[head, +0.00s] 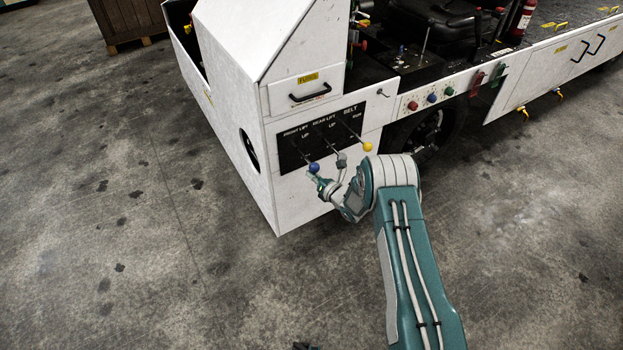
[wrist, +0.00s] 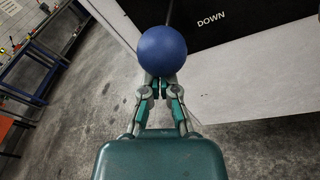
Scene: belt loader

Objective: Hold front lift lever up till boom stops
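The front lift lever slants out of the black control panel (head: 322,138) and ends in a blue knob (head: 313,167), under the FRONT LIFT and UP labels. My gripper (head: 319,180) is right at this knob, just below it in the head view. In the wrist view the blue knob (wrist: 161,51) covers the ends of my fingers (wrist: 160,88). The fingers are drawn close together, with only a narrow gap, and I see nothing clamped between them. Contact with the knob looks likely, but the exact touching spot is hidden.
A lever with a grey knob (head: 341,160) stands close to the right of my gripper, and one with a yellow knob (head: 368,147) farther right. The white loader body (head: 237,110) is just beyond. Open concrete floor (head: 110,230) lies to the left.

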